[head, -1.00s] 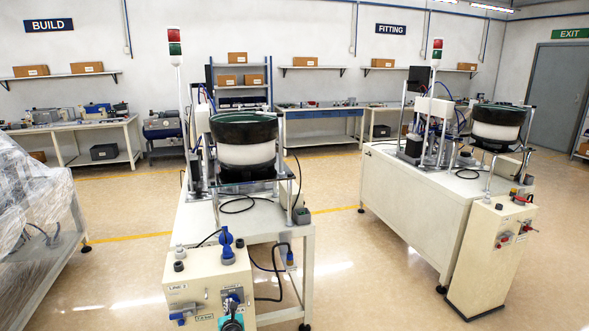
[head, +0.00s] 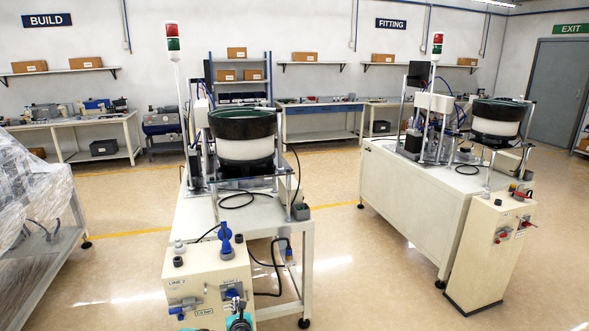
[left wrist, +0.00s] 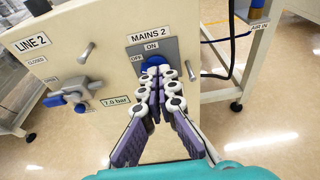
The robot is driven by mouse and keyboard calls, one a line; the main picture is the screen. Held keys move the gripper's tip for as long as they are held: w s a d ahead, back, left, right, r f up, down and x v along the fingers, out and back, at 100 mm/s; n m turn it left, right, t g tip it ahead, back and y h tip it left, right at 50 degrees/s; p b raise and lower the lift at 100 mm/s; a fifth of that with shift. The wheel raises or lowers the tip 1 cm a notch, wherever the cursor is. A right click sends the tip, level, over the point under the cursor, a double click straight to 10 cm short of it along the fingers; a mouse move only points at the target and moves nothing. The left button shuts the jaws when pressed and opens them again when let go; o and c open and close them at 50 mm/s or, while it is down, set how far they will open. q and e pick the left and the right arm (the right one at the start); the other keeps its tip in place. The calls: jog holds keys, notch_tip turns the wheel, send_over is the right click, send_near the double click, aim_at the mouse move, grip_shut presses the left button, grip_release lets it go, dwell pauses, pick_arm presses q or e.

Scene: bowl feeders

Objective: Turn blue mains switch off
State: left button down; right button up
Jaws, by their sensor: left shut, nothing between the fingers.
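The blue mains switch (left wrist: 152,62) is a knob on a grey plate marked MAINS 2, with ON above and OFF at its upper left. In the left wrist view its lower part is hidden behind my left gripper (left wrist: 161,74), so its turn angle is unclear. The fingers are shut and empty, with the tips right at the knob; whether they touch it I cannot tell. In the head view the switch (head: 232,293) is small, on the front of the cream LINE 2 box, and my left gripper (head: 238,307) overlaps it at the bottom edge. My right gripper is not in view.
A grey valve with a blue handle (left wrist: 72,92) sits left of the switch. Behind is a bowl feeder table (head: 250,226). A second cream box (head: 489,255) with red handles stands at right.

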aim_at(232, 295)
pick_arm(q)
jog(key=shift+w+a, duration=0.3)
jog(key=shift+w, duration=0.65)
jog(key=shift+w+a, duration=0.25)
jog(key=shift+w, duration=0.75)
jog(key=shift+w+a, duration=0.3)
jog(key=shift+w, duration=0.65)
jog(key=shift+a+f, duration=0.15)
jog(key=shift+f, duration=0.5)
jog(key=shift+s+a+r, duration=0.1)
jog(key=shift+s+a, duration=0.1)
jog(key=shift+a, duration=0.2)
jog(key=shift+a, duration=0.3)
